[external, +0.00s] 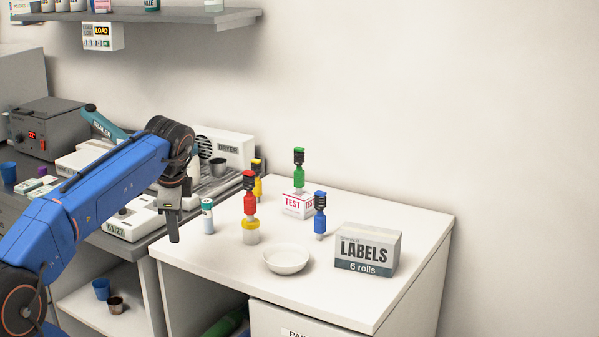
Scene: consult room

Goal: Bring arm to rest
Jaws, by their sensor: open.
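My gripper (172,212) hangs at the end of my blue arm (105,185), pointing down. It is open with nothing between its fingers. It appears in front of the grey counter, near the left edge of the white table (350,308). My arm reaches in from the lower left, bent at the dark wrist joint.
On the white table are a red bottle (250,200), a green one (299,175), a blue one (320,215), a white bowl (286,260), a LABELS box (367,250) and a small vial (207,218). A shelf (150,17) hangs above.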

